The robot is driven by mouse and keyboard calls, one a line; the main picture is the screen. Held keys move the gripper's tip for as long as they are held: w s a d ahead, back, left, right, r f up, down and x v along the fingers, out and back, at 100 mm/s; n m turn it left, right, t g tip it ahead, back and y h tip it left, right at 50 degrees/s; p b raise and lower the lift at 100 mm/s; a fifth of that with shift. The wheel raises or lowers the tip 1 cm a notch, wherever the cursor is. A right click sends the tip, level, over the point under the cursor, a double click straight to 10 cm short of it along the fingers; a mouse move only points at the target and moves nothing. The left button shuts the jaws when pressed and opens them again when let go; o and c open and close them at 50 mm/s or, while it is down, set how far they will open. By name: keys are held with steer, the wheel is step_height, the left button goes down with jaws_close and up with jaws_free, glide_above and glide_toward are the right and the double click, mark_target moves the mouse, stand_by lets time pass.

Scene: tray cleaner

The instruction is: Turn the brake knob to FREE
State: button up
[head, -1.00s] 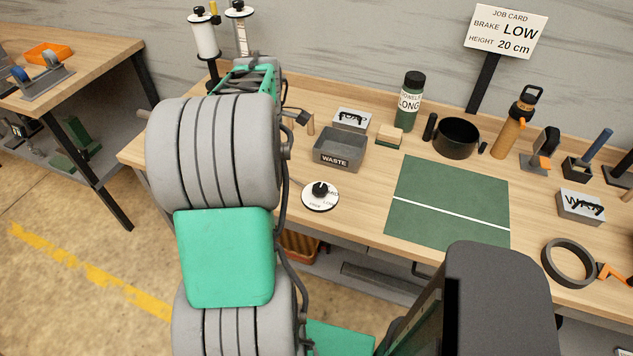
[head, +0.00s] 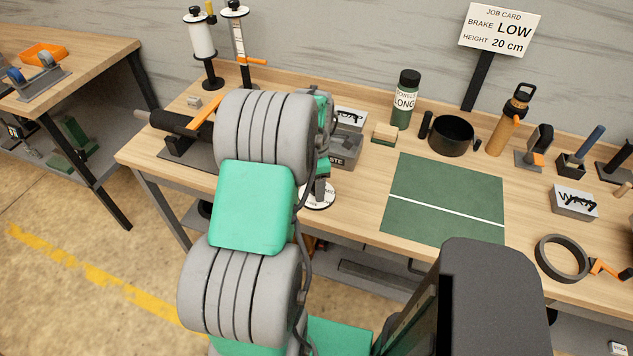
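The brake knob's white round dial (head: 321,203) sits near the front edge of the bench, left of the green mat. Its black knob is hidden behind the end of my arm, so its pointer cannot be read. My gripper (head: 321,188) is over the dial, pointing down, seen from behind and partly covered by my own arm. Whether its fingers touch the knob, or are open or shut, I cannot tell. The job card (head: 500,29) at the back reads BRAKE LOW, HEIGHT 20 cm.
A grey WASTE bin (head: 346,150) stands just behind my gripper. A black roller on a stand (head: 180,123) and spool posts are at left. The green mat (head: 440,190) is bare. A green bottle (head: 405,98) and black bowl (head: 452,135) stand behind it.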

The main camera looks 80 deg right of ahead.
steer(key=c, duration=1.3)
